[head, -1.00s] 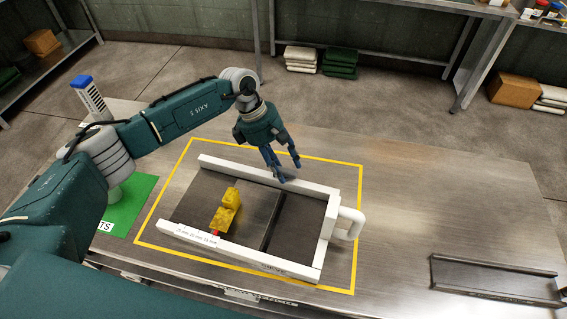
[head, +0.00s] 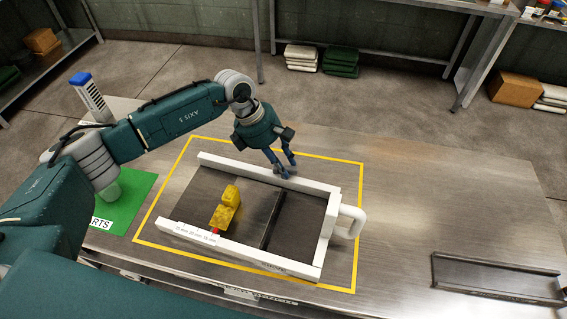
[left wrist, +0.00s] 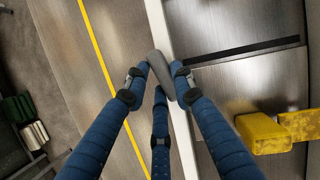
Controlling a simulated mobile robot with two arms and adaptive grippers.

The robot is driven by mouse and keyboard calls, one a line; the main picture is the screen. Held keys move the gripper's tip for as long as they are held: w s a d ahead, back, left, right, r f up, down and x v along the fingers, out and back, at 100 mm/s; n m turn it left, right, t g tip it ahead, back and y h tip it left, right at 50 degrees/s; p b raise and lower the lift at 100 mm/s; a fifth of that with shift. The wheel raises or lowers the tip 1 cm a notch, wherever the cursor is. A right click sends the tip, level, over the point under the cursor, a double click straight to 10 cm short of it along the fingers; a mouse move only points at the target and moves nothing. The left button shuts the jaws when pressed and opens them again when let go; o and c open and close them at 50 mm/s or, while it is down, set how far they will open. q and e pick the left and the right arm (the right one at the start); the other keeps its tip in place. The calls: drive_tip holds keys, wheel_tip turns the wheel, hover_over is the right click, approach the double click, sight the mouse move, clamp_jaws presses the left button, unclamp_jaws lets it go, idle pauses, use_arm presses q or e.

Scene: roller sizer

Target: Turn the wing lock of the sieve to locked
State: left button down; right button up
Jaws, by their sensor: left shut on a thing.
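The sieve (head: 329,235) is a white frame with a handle loop on its right, lying flat on the table. My left gripper (head: 286,172) is over its far rail. In the left wrist view, my left gripper (left wrist: 161,82) is shut on a small grey elongated piece, the wing lock (left wrist: 160,70), at the white rail (left wrist: 162,35). The fingers hide part of the wing lock, and its lock state cannot be read. In the head view the fingers cover it. My right gripper is not in view.
A yellow block piece (head: 226,208) with a red part sits towards the left inside the frame. A yellow line (head: 330,150) surrounds the sieve. A green mat (head: 128,205) is at left, a dark metal tray (head: 495,277) at right. The table between sieve and tray is clear.

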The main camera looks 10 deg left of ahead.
use_arm(q)
drive_tip(key=n, duration=0.1)
drive_tip(key=n+t+b, duration=0.1)
drive_tip(key=n, duration=0.1)
drive_tip(key=shift+s+f+n+t, duration=0.1)
drive_tip(key=shift+s+n+t, duration=0.05)
drive_tip(key=shift+n+t, duration=0.15)
drive_tip(key=n+y+b, duration=0.1)
drive_tip(key=n+b, duration=0.1)
drive_tip(key=shift+n+t, duration=0.4)
drive_tip(key=n+t+y+b, duration=0.1)
drive_tip(key=n+b, duration=0.3)
drive_tip(key=shift+s, duration=0.2)
drive_tip(key=shift+s+n+y+b, duration=0.15)
drive_tip(key=shift+n+y+b, duration=0.85)
drive_tip(key=shift+n+b, duration=1.1)
drive_tip(key=c, duration=1.4)
unclamp_jaws()
drive_tip(key=shift+c, duration=0.2)
drive_tip(key=shift+r, duration=0.2)
